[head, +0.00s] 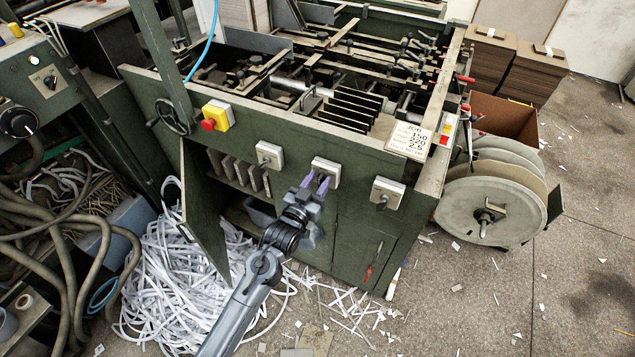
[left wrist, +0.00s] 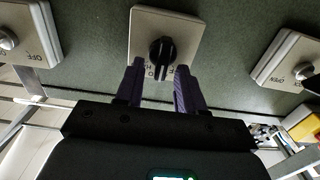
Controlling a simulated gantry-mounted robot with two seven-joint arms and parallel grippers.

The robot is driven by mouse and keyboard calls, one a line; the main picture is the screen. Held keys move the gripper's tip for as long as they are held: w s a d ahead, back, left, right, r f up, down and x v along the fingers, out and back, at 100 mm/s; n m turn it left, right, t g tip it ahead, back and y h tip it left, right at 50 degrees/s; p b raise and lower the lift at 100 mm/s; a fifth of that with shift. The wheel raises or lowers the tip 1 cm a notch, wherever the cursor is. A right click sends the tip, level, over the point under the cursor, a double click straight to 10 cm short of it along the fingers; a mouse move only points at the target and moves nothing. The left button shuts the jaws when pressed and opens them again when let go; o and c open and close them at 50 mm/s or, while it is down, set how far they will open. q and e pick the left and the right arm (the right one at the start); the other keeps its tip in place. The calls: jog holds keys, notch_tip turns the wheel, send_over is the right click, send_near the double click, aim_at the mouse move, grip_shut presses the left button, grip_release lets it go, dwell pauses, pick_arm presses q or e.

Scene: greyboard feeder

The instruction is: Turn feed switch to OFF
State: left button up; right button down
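The green machine (head: 290,150) carries a row of three pale switch plates on its front panel. The middle plate (head: 326,166) is in front of my left gripper (head: 317,183), whose purple fingers point up at it. In the left wrist view the middle plate shows a black knob (left wrist: 161,54), its bar upright in the picture. My left gripper (left wrist: 157,82) is open, with its fingertips at the plate's near edge on either side of the knob's lower end, not visibly touching it. Lettering below the knob is partly hidden. My right gripper is out of view.
Another switch (head: 270,155) is to the left and a third (head: 387,193) to the right. In the left wrist view a side plate (left wrist: 22,40) reads OFF and the other (left wrist: 296,62) OPEN. A red-yellow button (head: 215,117) and an open cabinet door (head: 204,210) are left.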

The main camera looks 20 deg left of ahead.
pick_arm(q)
jog(key=c, duration=0.7)
jog(key=shift+a+r+n+p, duration=0.1)
jog(key=shift+r+n+p, duration=0.05)
jog(key=shift+n+p, duration=0.7)
jog(key=n+p, duration=0.1)
jog(key=n, duration=0.1)
jog(key=n+p, duration=0.3)
jog(key=n, duration=0.1)
jog(key=shift+a+f, duration=0.2)
jog(key=shift+a, duration=0.2)
jog(key=shift+f+n+p, duration=0.15)
jog(key=shift+n+p, duration=0.4)
jog(key=shift+a+f, duration=0.1)
